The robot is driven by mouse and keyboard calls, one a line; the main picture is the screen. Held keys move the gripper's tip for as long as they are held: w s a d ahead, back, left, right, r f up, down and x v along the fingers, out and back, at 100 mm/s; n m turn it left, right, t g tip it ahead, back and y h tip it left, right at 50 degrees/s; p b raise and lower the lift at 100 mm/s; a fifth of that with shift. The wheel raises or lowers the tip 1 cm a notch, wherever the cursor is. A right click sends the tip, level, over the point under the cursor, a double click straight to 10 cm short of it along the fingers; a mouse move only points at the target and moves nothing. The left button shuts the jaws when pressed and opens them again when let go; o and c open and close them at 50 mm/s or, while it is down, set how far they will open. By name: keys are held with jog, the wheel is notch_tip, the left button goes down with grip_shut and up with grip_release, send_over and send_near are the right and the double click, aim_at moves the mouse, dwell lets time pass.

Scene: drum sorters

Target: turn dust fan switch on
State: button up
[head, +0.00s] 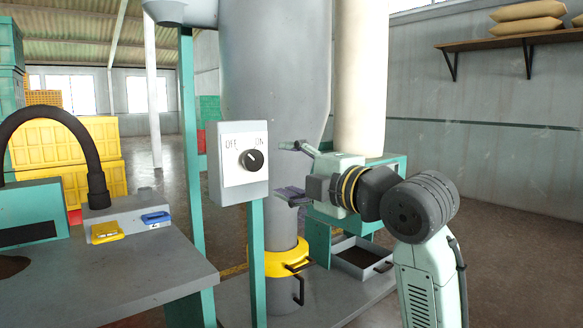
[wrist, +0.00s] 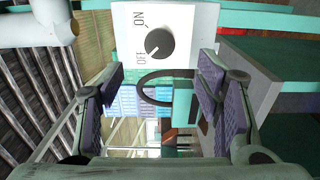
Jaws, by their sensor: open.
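The dust fan switch is a pale grey box (head: 238,188) on a teal post, with OFF at left and ON at right on its face. Its round black knob (head: 252,160) has a white mark pointing up-left, toward OFF. In the wrist view the box (wrist: 190,22) appears turned sideways, and the knob (wrist: 159,43) shows its mark toward OFF. My gripper (head: 287,170) is open and empty to the right of the box, at about knob height. In the wrist view the gripper's purple-padded fingers (wrist: 160,82) are spread apart; the knob lies between and beyond them, untouched.
A large grey duct (head: 275,75) stands behind the switch. A grey worktable (head: 110,270) with a black curved hose (head: 60,112) is at left. A yellow-collared pipe (head: 280,258) and a tray (head: 360,258) are below my gripper. The floor at right is clear.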

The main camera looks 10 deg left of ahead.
aim_at(256, 161)
jog(key=p+x, duration=0.2)
jog(key=x, duration=0.8)
jog(key=shift+w+a, duration=0.15)
jog(key=shift+a, duration=0.25)
jog(key=shift+c, duration=0.6)
jog(key=c, duration=1)
jog(key=shift+c, duration=0.2)
